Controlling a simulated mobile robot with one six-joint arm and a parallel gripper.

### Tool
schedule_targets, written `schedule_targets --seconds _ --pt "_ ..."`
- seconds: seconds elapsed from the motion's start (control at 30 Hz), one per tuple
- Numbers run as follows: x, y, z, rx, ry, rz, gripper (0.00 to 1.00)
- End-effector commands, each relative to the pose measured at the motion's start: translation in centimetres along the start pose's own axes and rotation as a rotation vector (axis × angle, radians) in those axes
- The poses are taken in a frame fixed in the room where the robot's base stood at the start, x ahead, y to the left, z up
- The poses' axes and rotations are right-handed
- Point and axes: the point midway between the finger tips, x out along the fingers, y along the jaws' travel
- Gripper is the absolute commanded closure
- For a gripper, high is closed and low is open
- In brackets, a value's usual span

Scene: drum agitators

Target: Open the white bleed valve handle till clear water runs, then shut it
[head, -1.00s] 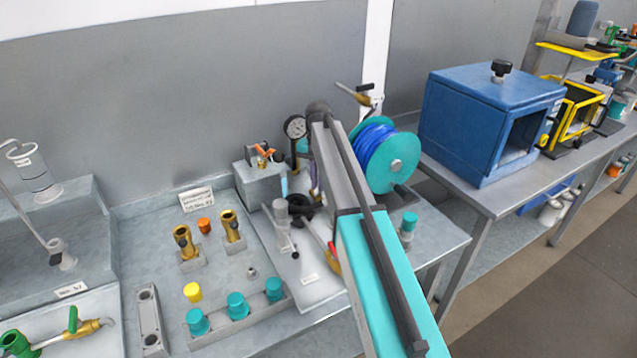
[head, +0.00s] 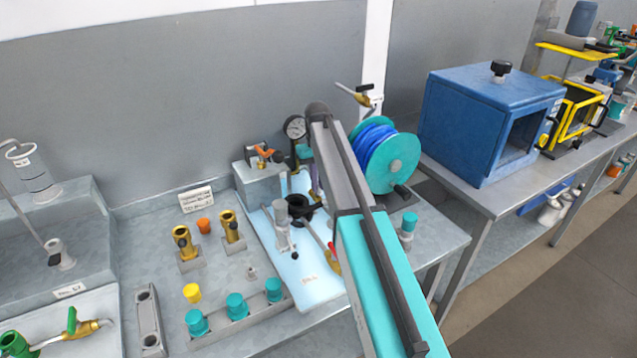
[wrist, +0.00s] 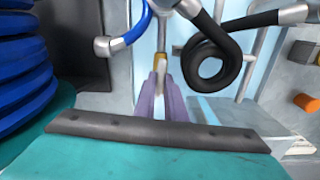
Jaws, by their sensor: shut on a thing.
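My gripper (wrist: 161,88) shows in the wrist view as two purple fingers closed on a small part with a brass-yellow piece at their tips. This part appears to be the bleed valve handle, but the fingers hide most of it and its angle cannot be told. In the head view my arm covers most of the gripper; only a purple sliver shows beside the arm. The tray (head: 316,291) below is pale blue and bright, as if a sheet of water lies on it. No separate stream can be made out.
A black coiled hose (wrist: 210,62) hangs close right of the fingers. A reel of blue hose (head: 376,150) stands right of my arm. A pressure gauge (head: 295,127) and a grey block with an orange handle (head: 262,157) stand behind. Brass fittings (head: 184,243) stand left.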

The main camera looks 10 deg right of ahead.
Motion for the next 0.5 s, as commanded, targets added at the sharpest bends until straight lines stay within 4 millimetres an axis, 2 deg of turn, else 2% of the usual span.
schedule_targets --seconds 0.47,0.5 --pt "-0.26 0.04 -0.29 -0.021 0.009 0.003 1.00" --pt "-0.26 0.04 -0.29 -0.021 0.009 0.003 0.85"
